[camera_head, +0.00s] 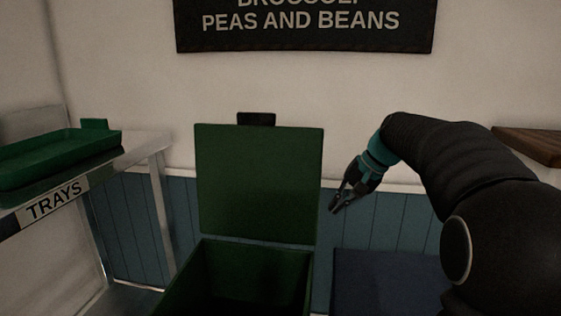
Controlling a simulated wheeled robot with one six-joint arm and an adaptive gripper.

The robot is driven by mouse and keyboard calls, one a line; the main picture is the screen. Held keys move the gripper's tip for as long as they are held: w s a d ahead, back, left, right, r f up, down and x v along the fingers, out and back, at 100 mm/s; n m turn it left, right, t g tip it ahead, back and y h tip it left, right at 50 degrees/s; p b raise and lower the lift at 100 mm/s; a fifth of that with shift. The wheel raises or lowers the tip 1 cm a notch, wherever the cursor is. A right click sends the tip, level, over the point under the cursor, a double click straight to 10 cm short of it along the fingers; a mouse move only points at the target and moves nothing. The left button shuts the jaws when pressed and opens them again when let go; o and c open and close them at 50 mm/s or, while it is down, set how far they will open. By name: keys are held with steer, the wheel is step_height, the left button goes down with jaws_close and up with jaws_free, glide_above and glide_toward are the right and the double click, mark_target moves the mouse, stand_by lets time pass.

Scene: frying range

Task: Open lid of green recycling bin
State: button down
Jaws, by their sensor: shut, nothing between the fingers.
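The green recycling bin (212,259) stands in the lower middle of the view. Its square lid (258,182) stands upright at the back of the bin, near the wall, and the bin's mouth is uncovered. The inside is dark and its bottom is not in view. A small black tab (256,119) shows at the lid's top edge. My gripper (338,204) is to the right of the lid, pointing down and left. It is shut and empty, and looks apart from the lid. My dark arm reaches in from the right.
A tray stand (153,146) with green trays (50,157) and a TRAYS label is at the left. A dark blue box-like thing (390,280) is right of the bin. A wooden edge (534,143) juts in at far right. The panelled wall is close behind.

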steer(key=w+d+f+m+y, duration=0.1)
steer(key=w+d+f+y, duration=0.1)
steer(key=w, duration=0.5)
steer(key=w+d+f+y, duration=0.2)
steer(key=w, duration=0.4)
steer(key=n+g+y, duration=0.4)
steer(key=n+y, duration=0.1)
steer(key=y, duration=0.4)
glide_toward(284, 159)
steer(key=w+f, duration=0.1)
steer(key=w, duration=0.3)
steer(key=a, duration=0.3)
steer(key=a+b, duration=0.1)
steer(key=a, duration=0.5)
steer(key=shift+s+a, duration=0.3)
steer(key=shift+a, duration=0.05)
